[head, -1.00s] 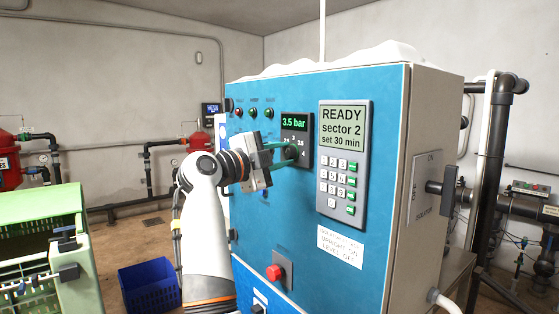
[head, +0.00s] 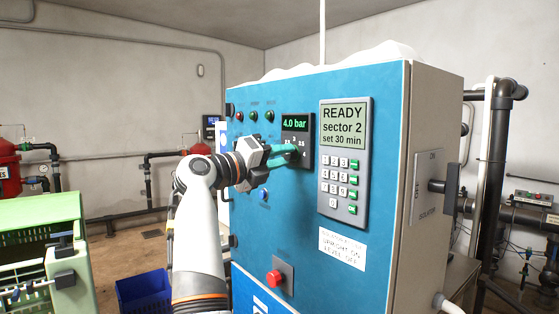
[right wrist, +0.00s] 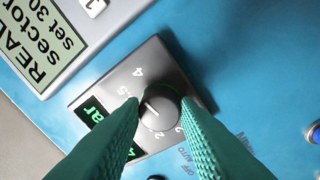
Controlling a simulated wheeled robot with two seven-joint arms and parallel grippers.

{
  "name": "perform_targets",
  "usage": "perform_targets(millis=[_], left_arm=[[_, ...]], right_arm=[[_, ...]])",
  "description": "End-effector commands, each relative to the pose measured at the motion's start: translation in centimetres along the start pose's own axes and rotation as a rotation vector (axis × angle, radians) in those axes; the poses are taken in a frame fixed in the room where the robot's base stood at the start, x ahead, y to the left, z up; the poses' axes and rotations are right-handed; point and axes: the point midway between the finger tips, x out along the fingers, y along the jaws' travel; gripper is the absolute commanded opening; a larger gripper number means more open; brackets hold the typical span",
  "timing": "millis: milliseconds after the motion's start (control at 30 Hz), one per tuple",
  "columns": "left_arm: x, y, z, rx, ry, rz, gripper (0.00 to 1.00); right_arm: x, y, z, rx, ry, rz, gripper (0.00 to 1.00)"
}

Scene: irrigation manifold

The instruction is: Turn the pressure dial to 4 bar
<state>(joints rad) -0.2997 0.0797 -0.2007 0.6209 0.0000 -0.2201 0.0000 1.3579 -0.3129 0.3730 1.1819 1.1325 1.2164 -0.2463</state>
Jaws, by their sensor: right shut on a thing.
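The pressure dial (right wrist: 160,104) is a dark round knob with a white pointer line, on a grey panel with a printed number scale in the right wrist view. Its small display (head: 295,123) reads 4.0 bar in green in the head view. My right gripper (head: 291,155) is at the panel, its green fingers shut on the dial. In the right wrist view the two ribbed fingers press on opposite sides of the knob and hide part of the scale. In the head view the fingers largely cover the knob. My left gripper is not in view.
The blue cabinet (head: 299,217) also carries a keypad panel (head: 344,160) reading READY, sector 2, set 30 min. A red button (head: 274,277) sits lower down. A green crate (head: 80,222) and a blue bin (head: 143,291) stand at the left.

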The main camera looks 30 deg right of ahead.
Motion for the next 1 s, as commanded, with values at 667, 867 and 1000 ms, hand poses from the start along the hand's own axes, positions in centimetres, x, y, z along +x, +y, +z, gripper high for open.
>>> perform_targets(millis=[667, 867, 1000], left_arm=[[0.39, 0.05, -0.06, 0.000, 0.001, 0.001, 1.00], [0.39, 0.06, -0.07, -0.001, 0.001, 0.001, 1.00], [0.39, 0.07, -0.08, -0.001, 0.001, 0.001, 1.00]], right_arm=[[0.05, 0.06, -0.09, 0.185, -0.014, 0.017, 0.06], [0.06, 0.07, -0.09, 0.185, -0.014, 0.017, 0.06], [0.05, 0.07, -0.09, 0.185, -0.014, 0.017, 0.42]])
